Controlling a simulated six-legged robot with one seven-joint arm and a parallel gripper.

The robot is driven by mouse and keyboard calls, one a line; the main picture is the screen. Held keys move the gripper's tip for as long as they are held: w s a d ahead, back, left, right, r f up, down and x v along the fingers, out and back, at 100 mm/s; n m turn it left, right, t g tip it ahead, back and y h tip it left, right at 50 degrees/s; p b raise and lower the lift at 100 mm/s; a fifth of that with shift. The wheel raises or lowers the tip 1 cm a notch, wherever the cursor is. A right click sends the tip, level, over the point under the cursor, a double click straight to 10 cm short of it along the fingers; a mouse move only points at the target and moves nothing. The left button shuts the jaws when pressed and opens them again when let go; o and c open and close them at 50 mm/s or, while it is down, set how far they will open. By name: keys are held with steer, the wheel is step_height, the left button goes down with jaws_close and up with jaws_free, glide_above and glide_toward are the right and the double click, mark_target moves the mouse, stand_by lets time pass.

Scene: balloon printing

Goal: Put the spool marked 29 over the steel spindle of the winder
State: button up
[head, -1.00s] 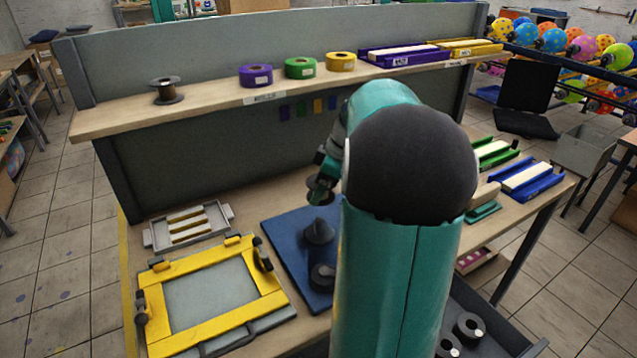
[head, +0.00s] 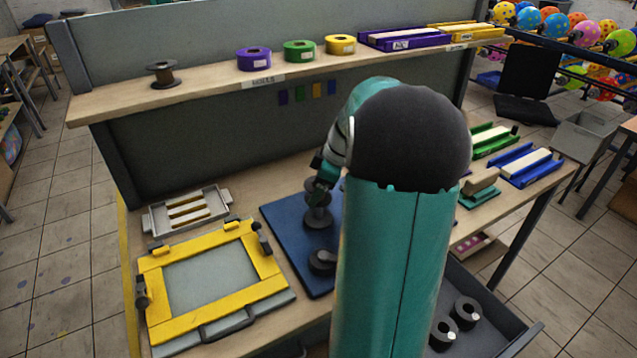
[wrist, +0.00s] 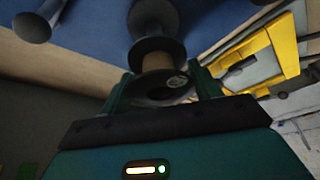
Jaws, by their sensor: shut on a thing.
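My gripper (head: 322,182) points down over the blue board (head: 278,222). It is shut on a dark spool (head: 318,214) with a brown core. In the wrist view, the spool (wrist: 158,68) sits between the two fingers (wrist: 160,92), and a small pale label (wrist: 178,80) shows on its near flange; the number cannot be read. The dark winder base (head: 318,243) is directly below the spool, and it also shows beyond the spool in the wrist view (wrist: 152,14). The steel spindle is hidden, so I cannot tell how far the spool is over it.
A dark round part (head: 322,262) stands on the blue board, close in front. A yellow frame (head: 205,325) lies to the left, with a grey tray (head: 187,211) behind it. A shelf (head: 215,86) above holds another dark spool (head: 163,74) and coloured rolls. Dark spools (head: 466,312) lie in the drawer.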

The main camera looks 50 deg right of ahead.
steer(key=shift+f, duration=3.2)
steer(key=o, duration=1.1)
steer(key=shift+c, duration=0.2)
steer(key=v, duration=1.3)
steer(key=shift+s+r, duration=0.25)
steer(key=shift+r, duration=0.05)
